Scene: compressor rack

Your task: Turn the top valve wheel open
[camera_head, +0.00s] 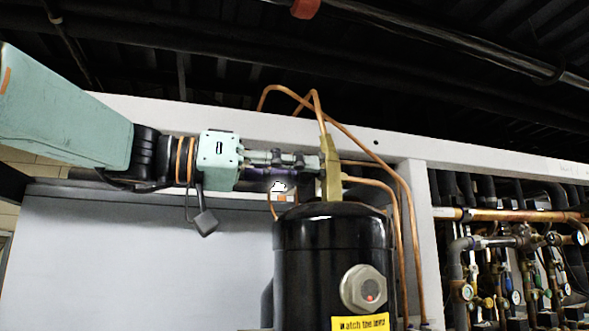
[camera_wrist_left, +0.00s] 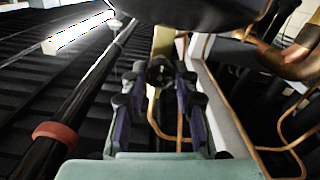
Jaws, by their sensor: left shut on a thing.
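The top valve wheel (camera_wrist_left: 160,72) is a small dark wheel at the end of a brass valve body (camera_head: 331,172), which stands on top of the black compressor tank (camera_head: 330,240). My left gripper (camera_head: 312,163) reaches in level from the left, and its fingertips meet the left side of the brass body. In the left wrist view the two fingers of this gripper (camera_wrist_left: 160,78) close around the dark wheel, one on each side. The gripper is shut on the wheel. In the head view the fingers hide most of the wheel. My right gripper is in neither view.
Thin copper pipes (camera_head: 405,235) run close around the valve and down the tank's right side. A pale frame beam (camera_head: 230,118) passes behind the gripper. A rack of pipes and gauges (camera_head: 515,265) stands at right. A dark pipe (camera_head: 440,38) crosses overhead.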

